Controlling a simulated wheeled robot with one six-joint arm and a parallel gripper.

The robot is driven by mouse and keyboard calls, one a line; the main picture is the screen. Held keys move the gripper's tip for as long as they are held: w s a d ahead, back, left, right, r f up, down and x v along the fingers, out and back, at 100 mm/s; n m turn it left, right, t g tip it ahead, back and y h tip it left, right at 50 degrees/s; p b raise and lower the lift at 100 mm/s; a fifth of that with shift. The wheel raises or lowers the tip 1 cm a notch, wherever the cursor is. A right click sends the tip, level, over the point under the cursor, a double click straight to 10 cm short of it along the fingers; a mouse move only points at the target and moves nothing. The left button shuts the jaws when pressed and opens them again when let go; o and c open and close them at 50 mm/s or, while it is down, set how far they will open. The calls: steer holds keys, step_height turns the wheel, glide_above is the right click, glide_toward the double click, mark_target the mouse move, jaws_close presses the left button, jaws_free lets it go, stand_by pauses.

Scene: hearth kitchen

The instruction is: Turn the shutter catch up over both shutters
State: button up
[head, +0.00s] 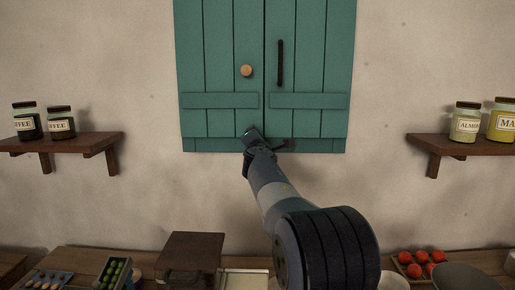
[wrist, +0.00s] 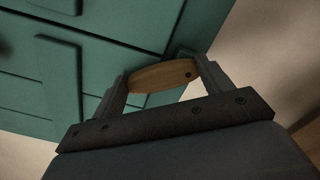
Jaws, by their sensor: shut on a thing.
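The left green shutter (head: 219,60) and right green shutter (head: 312,60) stand closed side by side on the wall. My gripper (head: 268,140) is at their lower edge, near the seam between them. In the wrist view my gripper (wrist: 160,82) is shut on a light-brown wooden piece with rounded ends, the shutter catch (wrist: 160,76), with a finger at each end. The catch lies close to the green boards. It is hidden behind my gripper in the head view, and I cannot tell its exact angle against the seam.
A round wooden knob (head: 246,70) is on the left shutter and a dark upright bar (head: 280,62) on the right one. Shelves with jars stand left (head: 75,142) and right (head: 470,143). Below, a counter holds a dark box (head: 190,252) and trays.

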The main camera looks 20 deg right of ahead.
steer(key=shift+s+d+m+b, duration=0.1)
steer(key=shift+d+m+b, duration=0.3)
steer(key=shift+m, duration=0.75)
steer(key=shift+s+d+m+b, duration=0.15)
steer(key=shift+m+b, duration=0.3)
steer(key=shift+m, duration=0.75)
steer(key=shift+s+d+m+b, duration=0.1)
steer(key=shift+d+m+b, duration=0.3)
steer(key=shift+m, duration=0.75)
steer(key=o, duration=1.4)
steer(key=shift+r, duration=0.1)
steer(key=shift+s+a, duration=0.1)
steer(key=b+v, duration=0.4)
steer(key=v, duration=0.6)
steer(key=shift+s, duration=0.35)
steer(key=shift+w, duration=0.1)
steer(key=p+x, duration=0.4)
steer(key=x, duration=0.6)
steer(key=shift+w, duration=0.35)
